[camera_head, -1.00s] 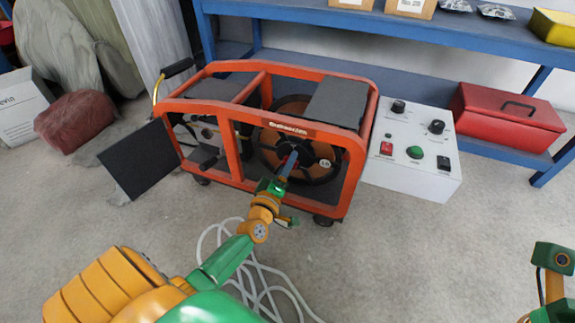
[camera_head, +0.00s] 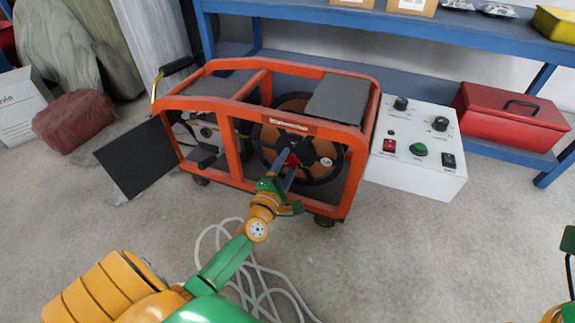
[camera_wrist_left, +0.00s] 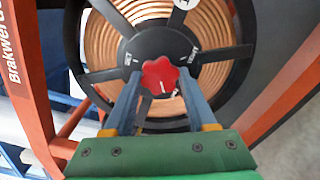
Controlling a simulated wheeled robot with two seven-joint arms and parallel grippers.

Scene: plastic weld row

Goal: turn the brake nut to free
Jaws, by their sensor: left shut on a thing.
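The brake nut (camera_wrist_left: 160,77) is a red lobed knob at the centre of a dark hub (camera_wrist_left: 145,44) on a copper-coloured wire reel (camera_wrist_left: 115,40). A small white mark shows on its lower part. The hub has a short label at the left of the nut and another at the upper right, both too small to read surely. My left gripper (camera_wrist_left: 160,78) has its two blue-grey fingers on either side of the nut, shut on it. In the head view the left gripper (camera_head: 290,162) reaches the reel front and partly hides the red nut. My right gripper is not clearly in view.
The reel sits in an orange-red frame (camera_head: 235,150) with a dark panel (camera_head: 133,158) at its left. A white control box (camera_head: 425,165) stands to the right. White cable (camera_head: 262,275) lies on the floor. A blue bench (camera_head: 420,33) with a red toolbox (camera_head: 510,115) is behind.

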